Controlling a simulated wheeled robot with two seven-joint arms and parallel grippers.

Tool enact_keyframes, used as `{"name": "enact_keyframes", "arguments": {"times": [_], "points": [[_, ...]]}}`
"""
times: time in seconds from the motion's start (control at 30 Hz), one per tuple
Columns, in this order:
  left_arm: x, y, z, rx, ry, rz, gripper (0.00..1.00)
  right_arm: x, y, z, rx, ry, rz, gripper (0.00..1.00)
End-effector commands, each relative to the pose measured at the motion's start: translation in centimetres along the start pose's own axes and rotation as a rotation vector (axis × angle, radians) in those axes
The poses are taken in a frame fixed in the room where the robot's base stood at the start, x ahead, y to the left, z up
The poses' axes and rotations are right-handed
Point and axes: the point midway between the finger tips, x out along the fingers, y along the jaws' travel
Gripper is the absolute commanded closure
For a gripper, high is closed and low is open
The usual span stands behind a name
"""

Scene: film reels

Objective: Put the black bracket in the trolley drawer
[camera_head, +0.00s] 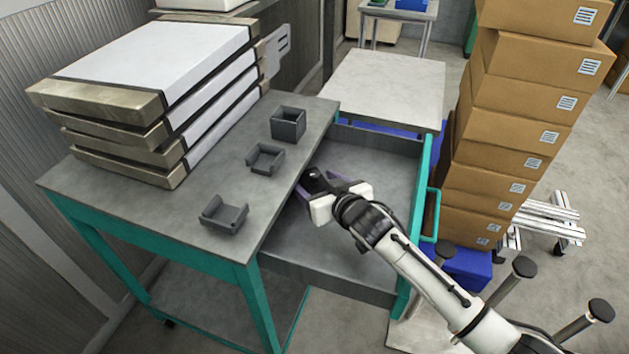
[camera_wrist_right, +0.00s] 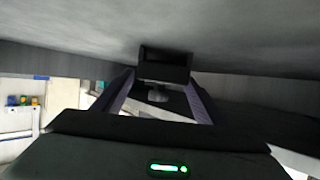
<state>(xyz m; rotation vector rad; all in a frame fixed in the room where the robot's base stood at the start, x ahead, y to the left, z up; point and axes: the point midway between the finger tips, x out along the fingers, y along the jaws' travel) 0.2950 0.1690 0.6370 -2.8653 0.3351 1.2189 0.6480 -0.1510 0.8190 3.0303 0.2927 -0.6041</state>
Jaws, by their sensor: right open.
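The trolley (camera_head: 110,196) has a grey top and teal frame. Its drawer (camera_head: 385,170) is pulled out to the right and its visible floor is bare. My right gripper (camera_head: 322,187) is open over the drawer's inner side, close to the trolley top's edge. A black bracket (camera_head: 314,176) shows at its fingertips. In the right wrist view the bracket (camera_wrist_right: 165,66) sits between the tips of the purple-lined fingers (camera_wrist_right: 162,98). I cannot tell whether it rests on the drawer floor. My left gripper is not in view.
Three dark grey open bracket-like pieces (camera_head: 288,124) (camera_head: 265,158) (camera_head: 223,214) stand on the trolley top. Flat white-banded boxes (camera_head: 150,65) are stacked at its left. Cardboard boxes (camera_head: 505,140) tower right of the drawer. A pale table (camera_head: 385,85) stands behind.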

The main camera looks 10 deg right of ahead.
Motion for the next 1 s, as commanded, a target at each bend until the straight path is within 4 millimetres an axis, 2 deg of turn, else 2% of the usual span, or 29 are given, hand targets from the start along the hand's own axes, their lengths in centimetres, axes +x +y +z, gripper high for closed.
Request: {"name": "enact_keyframes", "arguments": {"times": [0.2, 0.4, 1.0], "points": [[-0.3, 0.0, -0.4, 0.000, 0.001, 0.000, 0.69, -3.6, 0.0, 0.0, 0.000, 0.000, 0.000, 0.35], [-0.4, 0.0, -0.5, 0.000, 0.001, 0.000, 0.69, -5.8, 0.1, 0.0, -0.001, 0.000, 0.001, 0.35], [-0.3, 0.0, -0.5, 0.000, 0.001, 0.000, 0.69, -6.3, 0.1, -0.1, -0.001, 0.001, 0.001, 0.35]]}}
